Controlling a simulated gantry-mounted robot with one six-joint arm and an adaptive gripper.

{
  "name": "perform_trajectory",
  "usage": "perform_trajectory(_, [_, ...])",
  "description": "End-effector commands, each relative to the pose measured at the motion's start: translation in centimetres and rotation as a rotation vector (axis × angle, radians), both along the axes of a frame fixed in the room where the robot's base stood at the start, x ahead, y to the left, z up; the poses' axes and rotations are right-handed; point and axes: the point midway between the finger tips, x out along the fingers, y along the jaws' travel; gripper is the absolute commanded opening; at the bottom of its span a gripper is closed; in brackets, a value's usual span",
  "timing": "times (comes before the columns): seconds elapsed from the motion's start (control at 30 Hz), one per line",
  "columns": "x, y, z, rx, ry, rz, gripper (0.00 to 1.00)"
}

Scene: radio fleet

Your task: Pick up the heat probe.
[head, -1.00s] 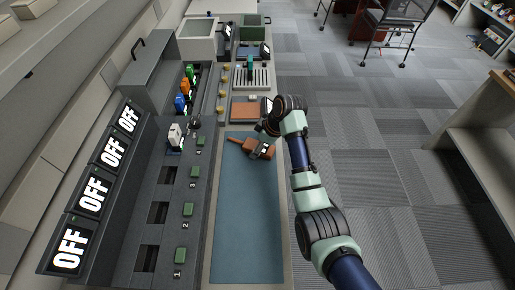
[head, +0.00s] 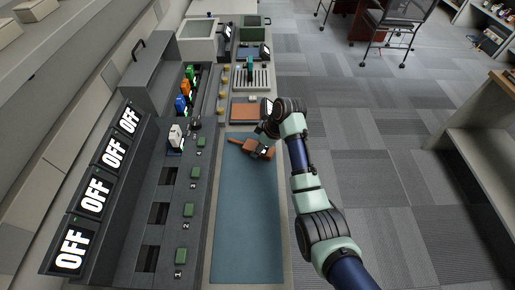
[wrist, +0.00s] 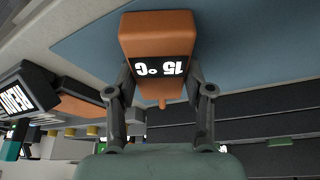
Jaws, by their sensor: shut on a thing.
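The heat probe (head: 250,146) is an orange-brown handheld device with a dark display. It is at the far end of the blue mat (head: 247,220) in the head view. In the wrist view, the heat probe (wrist: 157,40) fills the space between the fingers, and its screen reads 15 °C upside down. My gripper (head: 266,148) reaches it from the right. In the wrist view, my gripper (wrist: 160,85) has one finger against each side of the probe's body. I cannot tell whether the probe touches the mat.
A grey console with green numbered buttons (head: 184,254) and several OFF displays (head: 97,192) stands left of the mat. An orange-brown pad (head: 245,111) and a slotted rack (head: 250,78) lie beyond it.

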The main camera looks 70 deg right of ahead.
Motion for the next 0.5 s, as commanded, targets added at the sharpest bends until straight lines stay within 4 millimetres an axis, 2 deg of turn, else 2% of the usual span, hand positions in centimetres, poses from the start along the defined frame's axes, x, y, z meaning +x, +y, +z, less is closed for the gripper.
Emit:
perform_trajectory(0.03, [0.0,0.0,0.0,0.0,0.0,0.0,0.21])
perform_trajectory(0.1, [0.0,0.0,0.0,0.0,0.0,0.0,0.1])
perform_trajectory(0.13, [0.0,0.0,0.0,0.0,0.0,0.0,0.08])
perform_trajectory(0.37, [0.0,0.0,0.1,-0.002,-0.002,0.0,0.08])
perform_trajectory(0.5, [0.1,-0.1,3.3,-0.003,-0.002,0.001,0.08])
